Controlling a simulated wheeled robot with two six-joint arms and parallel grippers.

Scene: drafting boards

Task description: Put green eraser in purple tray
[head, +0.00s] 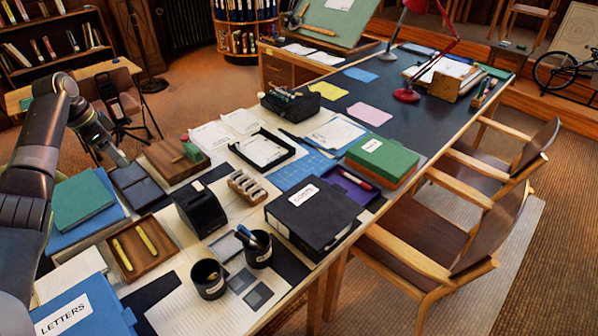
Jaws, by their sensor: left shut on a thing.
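The purple tray (368,188) lies right of centre, behind the black COSTS box file (307,217), which hides part of it. A red pen (354,180) lies in the tray. My left gripper (121,160) is above the left side of the desk, left of that box and far from the purple tray. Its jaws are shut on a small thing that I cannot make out. My right gripper is not in view.
A green and orange stack (382,160) is close behind the tray. Chairs (440,240) line the right edge.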

